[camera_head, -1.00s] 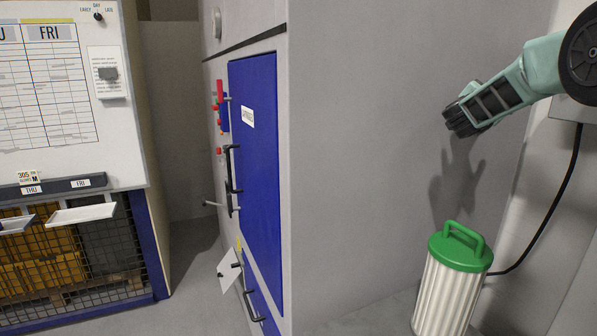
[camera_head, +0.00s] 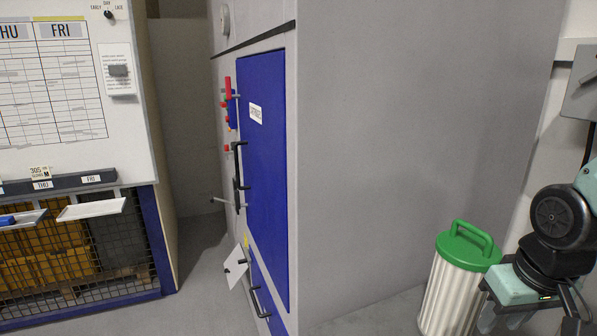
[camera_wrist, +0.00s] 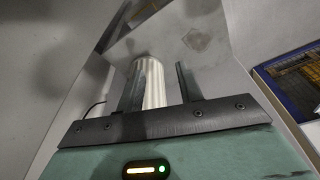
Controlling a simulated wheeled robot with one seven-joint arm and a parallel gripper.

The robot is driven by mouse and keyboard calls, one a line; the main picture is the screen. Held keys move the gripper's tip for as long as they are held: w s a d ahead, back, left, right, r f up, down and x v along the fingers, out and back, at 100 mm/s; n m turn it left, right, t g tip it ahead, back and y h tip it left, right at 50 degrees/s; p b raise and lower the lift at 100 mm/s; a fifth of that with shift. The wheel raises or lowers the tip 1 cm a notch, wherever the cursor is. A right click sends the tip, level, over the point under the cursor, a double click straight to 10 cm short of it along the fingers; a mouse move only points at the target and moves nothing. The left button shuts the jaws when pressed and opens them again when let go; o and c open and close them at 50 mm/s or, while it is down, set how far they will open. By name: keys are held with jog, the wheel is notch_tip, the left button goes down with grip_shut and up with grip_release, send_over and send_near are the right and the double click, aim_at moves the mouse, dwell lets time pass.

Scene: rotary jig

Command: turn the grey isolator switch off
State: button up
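I cannot make out for certain which part is the grey isolator switch. A grey box (camera_head: 581,82) is on the wall at the right edge of the head view, cut off by the frame, and no lever shows on it. On the cabinet front are a red handle (camera_head: 228,88), small red parts and a round grey fitting (camera_head: 225,19), all seen at a steep angle. My gripper (camera_wrist: 160,78) shows in the wrist view with its two dark fingers apart and nothing between them.
The grey cabinet has a blue door (camera_head: 265,170) with black handles and a hanging white tag (camera_head: 236,268). A ribbed white bin with a green lid (camera_head: 468,247) stands beside my arm. A planning board (camera_head: 50,110) is above a mesh cage (camera_head: 75,250) at left. A floor gap separates cage and cabinet.

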jog(key=s+a+r+n+g, duration=0.1)
jog(key=s+a+n, duration=0.4)
jog(key=a, duration=0.4)
jog(key=s+a+r+n+g, duration=0.1)
jog(key=s+a+n, duration=0.1)
jog(key=s+a, duration=0.55)
jog(key=w+d, duration=0.1)
jog(key=w, duration=0.6)
jog(key=n+t+h+p, duration=0.4)
jog(key=n+t+h, duration=0.15)
jog(key=h, duration=1.15)
send_near(594, 74)
jog(key=shift+m+t, duration=0.25)
jog(key=shift+t, duration=0.2)
jog(key=p+x, duration=0.7)
jog(key=shift+s+r+p, duration=0.1)
jog(key=shift+s+p, duration=0.1)
jog(key=shift+p, duration=0.2)
jog(key=shift+w+d+f, duration=0.2)
jog(key=shift+w+d, duration=0.1)
jog(key=shift+d, duration=0.45)
